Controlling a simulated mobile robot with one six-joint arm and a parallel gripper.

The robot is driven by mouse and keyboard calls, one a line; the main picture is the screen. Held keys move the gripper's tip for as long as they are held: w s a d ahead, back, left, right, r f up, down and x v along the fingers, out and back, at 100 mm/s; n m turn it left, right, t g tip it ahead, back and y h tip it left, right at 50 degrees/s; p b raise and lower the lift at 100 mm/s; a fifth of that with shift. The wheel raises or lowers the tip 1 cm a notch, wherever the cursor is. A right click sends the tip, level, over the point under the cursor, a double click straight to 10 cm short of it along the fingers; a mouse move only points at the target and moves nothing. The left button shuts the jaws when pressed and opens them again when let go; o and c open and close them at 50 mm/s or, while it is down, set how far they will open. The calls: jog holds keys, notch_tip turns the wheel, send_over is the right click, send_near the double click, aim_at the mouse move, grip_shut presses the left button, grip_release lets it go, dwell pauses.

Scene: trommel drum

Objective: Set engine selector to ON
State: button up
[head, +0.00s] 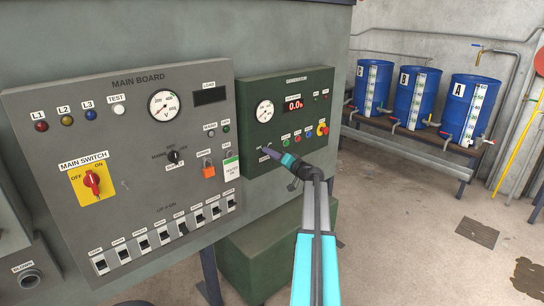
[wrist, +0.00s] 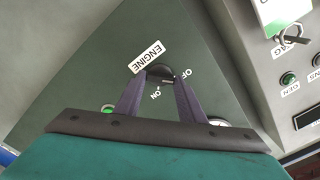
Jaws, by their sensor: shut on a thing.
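The engine selector (wrist: 161,72) is a small black knob on the dark green generator panel (head: 322,84), beside a white ENGINE label. In the wrist view the OFF mark is at its right and the ON mark just below it; which mark it points to is hard to tell. My gripper (wrist: 164,79) is shut on the knob, with one purple finger on each side. In the head view my gripper (head: 268,151) reaches the panel's lower left corner and hides the selector.
The grey main board (head: 140,140) stands to the left, with a red main switch (head: 92,181), breakers and an orange padlock (head: 209,170). The generator panel also has coloured buttons and a red emergency stop (head: 323,129). Blue barrels (head: 415,98) stand on a bench at the back right.

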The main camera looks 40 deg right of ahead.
jog(key=shift+f+m+b, duration=0.1)
jog(key=shift+m+b, duration=0.2)
jog(key=m+b, duration=0.2)
jog(key=m, duration=1.5)
dwell(0.7)
jog(key=o, duration=1)
jog(key=shift+o, duration=0.2)
jog(key=s+a+b, duration=0.1)
jog(key=s+b, duration=0.1)
jog(key=s, duration=1.1)
jog(key=shift+s+b, duration=0.35)
jog(key=shift+s, duration=0.05)
